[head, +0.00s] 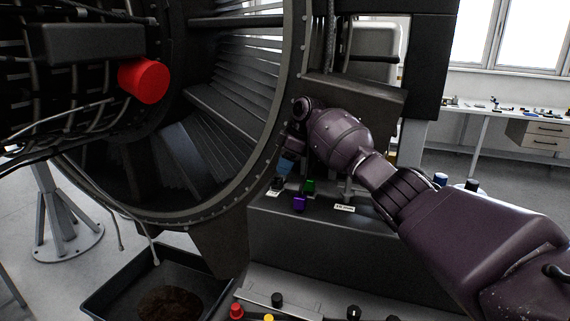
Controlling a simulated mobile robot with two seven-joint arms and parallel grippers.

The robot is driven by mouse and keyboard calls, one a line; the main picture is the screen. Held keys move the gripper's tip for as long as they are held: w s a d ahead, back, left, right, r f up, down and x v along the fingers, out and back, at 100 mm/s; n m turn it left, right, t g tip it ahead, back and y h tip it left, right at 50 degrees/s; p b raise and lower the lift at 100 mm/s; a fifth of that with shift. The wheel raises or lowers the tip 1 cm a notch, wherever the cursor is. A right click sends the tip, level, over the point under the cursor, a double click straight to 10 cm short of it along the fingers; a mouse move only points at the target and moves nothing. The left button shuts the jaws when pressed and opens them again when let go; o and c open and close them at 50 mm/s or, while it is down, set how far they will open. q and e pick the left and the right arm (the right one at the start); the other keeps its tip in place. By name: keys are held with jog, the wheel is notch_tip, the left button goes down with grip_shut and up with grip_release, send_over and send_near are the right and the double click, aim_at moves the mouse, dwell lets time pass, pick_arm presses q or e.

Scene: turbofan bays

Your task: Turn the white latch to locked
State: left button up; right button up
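My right arm comes in from the right and bends down in front of the dark stand beside the engine. My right gripper (283,172) points down above the left part of the dark bench, near small coloured pieces. It is small and dark here, and I cannot tell whether its fingers are open or shut. I cannot make out the white latch; it may be hidden behind my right arm or too small to tell. My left gripper is not in view.
The large round engine casing (297,60) stands close on the left of my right arm. The dark bench (320,240) carries a purple block (299,203), a green block (309,187) and a white label (344,208). A black tray (110,291) lies below left. A red cylinder (144,81) sticks out upper left.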

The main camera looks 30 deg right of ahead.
jog(key=shift+r, duration=0.1)
jog(key=b+v, duration=0.1)
jog(key=v, duration=0.6)
dwell(0.4)
jog(key=shift+r, duration=0.15)
